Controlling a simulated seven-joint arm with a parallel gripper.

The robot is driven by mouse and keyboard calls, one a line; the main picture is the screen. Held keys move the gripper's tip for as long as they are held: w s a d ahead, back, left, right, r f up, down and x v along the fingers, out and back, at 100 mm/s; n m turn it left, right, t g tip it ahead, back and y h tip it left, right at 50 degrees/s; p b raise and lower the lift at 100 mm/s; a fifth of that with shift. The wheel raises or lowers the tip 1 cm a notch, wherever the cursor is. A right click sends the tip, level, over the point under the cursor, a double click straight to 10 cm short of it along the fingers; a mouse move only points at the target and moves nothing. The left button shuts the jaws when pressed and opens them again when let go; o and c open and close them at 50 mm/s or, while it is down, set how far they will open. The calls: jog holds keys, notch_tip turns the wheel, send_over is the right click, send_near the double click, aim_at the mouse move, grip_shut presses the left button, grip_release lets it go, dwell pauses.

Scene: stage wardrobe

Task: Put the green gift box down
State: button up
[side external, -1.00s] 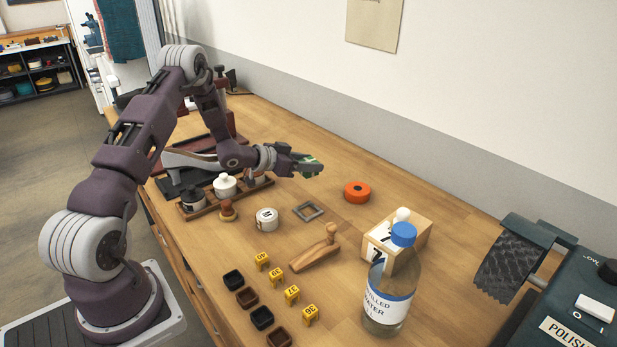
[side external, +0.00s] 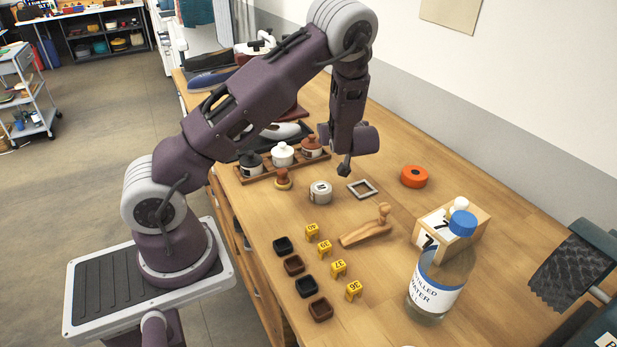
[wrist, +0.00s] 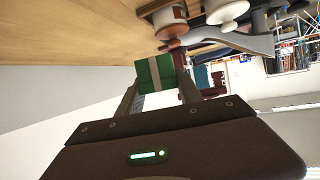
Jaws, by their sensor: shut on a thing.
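The green gift box (wrist: 148,75) with a pale ribbon shows in the wrist view. My gripper (wrist: 158,82) is shut on it, with one finger on each side. In the side view my forearm and wrist stand above the far part of the wooden bench (side external: 390,150), near the small grey square frame (side external: 362,189). The fingers and the green box cannot be made out there, hidden by my own arm. The wrist view is strongly tilted, and the box shows no contact with the bench in it.
A wooden rack with lidded jars (side external: 283,154) stands left of my wrist. A white tin (side external: 320,192), an orange roll (side external: 414,177), a wooden tool (side external: 368,230), a water bottle (side external: 440,275), small dark trays and yellow number markers are on the bench. Bare wood lies behind the orange roll.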

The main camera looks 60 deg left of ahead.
aim_at(308, 177)
jog(key=s+n+g, duration=0.3)
jog(key=s+g, duration=0.1)
jog(key=s, duration=0.3)
jog(key=f, duration=0.9)
jog(key=shift+s+d+f, duration=0.2)
jog(key=shift+d, duration=0.15)
jog(key=o, duration=1.3)
jog(key=shift+f, duration=0.1)
jog(key=shift+o, duration=0.2)
